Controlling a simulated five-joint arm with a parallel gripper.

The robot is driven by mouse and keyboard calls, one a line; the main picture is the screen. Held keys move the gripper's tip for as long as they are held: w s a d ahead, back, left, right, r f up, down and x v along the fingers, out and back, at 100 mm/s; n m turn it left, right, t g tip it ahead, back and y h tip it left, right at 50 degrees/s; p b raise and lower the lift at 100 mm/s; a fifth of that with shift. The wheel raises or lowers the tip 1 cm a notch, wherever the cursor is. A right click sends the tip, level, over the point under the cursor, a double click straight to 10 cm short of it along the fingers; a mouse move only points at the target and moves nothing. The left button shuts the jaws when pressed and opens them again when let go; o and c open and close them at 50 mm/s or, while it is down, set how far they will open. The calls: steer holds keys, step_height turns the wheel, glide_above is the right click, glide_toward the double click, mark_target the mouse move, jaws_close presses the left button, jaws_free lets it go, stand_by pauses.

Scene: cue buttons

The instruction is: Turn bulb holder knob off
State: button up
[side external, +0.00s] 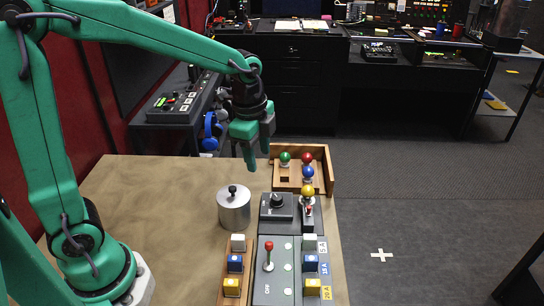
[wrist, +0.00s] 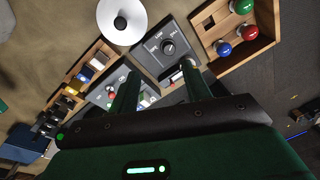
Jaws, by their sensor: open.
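The black round knob (side external: 277,200) sits on a dark grey box at the far end of the panel row. In the wrist view the knob (wrist: 168,47) shows with printed setting labels around it, too small to read surely. A yellow bulb (side external: 307,189) stands upright in the holder just right of the knob box. In the wrist view my fingers partly hide the holder. My gripper (side external: 258,150) is open and empty, pointing down, above and beyond the knob. In the wrist view its two fingertips (wrist: 160,70) lie either side of the knob box's near edge, apart from the knob.
A silver cylinder with a black top knob (side external: 233,208) stands left of the knob box. A wooden tray (side external: 322,162) holds green, red and blue bulbs behind it. A panel with a red-tipped lever (side external: 268,254) and several coloured buttons lie in front. Bare table is at left.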

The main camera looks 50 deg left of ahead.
mark_target(277, 197)
steer(key=w+f+m, duration=0.1)
steer(key=f, duration=0.1)
steer(key=w+d+f+m+g, duration=0.1)
steer(key=w+f+m, duration=0.2)
steer(key=f, duration=0.1)
steer(key=shift+w+d+m, duration=0.2)
steer(key=shift+d+m, duration=0.1)
steer(key=shift+d, duration=0.1)
steer(key=shift+f, duration=0.2)
steer(key=shift+f, duration=3.75)
steer(key=c, duration=1)
